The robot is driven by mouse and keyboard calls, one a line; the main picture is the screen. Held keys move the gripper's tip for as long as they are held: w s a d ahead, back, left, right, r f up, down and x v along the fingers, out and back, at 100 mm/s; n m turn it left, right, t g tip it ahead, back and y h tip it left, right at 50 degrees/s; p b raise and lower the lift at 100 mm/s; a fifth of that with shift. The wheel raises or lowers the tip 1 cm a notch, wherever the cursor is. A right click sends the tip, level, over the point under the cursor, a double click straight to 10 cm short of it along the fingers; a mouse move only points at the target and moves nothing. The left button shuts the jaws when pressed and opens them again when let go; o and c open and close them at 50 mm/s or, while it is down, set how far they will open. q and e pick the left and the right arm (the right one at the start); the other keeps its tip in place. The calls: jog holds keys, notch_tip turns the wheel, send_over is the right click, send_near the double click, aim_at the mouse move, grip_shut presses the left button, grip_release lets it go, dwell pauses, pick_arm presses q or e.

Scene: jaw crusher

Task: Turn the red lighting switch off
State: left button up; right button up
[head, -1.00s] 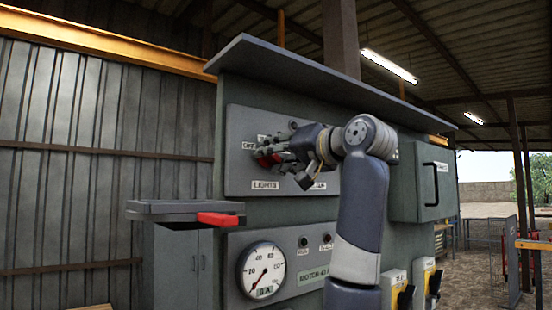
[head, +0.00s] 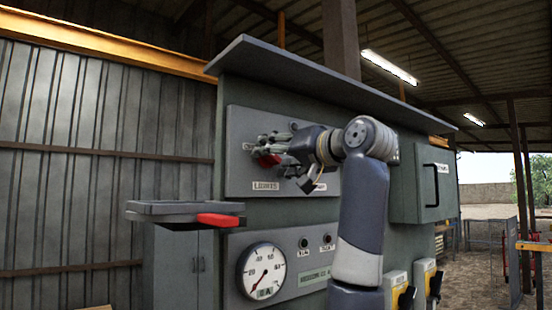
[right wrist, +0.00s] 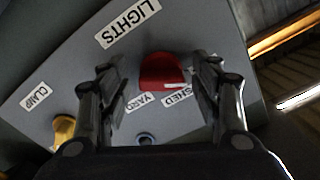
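The red lighting switch (right wrist: 162,72) is a rounded red knob below the LIGHTS label (right wrist: 128,23) in the right wrist view. A short white mark on its edge lies near the SHED label (right wrist: 178,97); the YARD label (right wrist: 141,101) is beside it. My right gripper (right wrist: 160,82) is open, one finger on each side of the knob, with visible gaps on both sides. In the head view, the right gripper (head: 263,147) is in front of the upper panel, and part of the red switch (head: 268,160) shows beneath its fingers. My left gripper is out of view.
A yellow knob (right wrist: 64,128) by the CLAMP label and a small bluish part (right wrist: 146,138) are nearby. Below the upper panel is a round gauge (head: 263,271). A grey box (head: 423,182) with a handle stands to the right. A red handle (head: 218,220) juts out at left.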

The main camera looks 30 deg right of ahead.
jog(key=shift+s, duration=0.1)
jog(key=s+d, duration=0.1)
jog(key=s, duration=1)
jog(key=shift+s, duration=0.4)
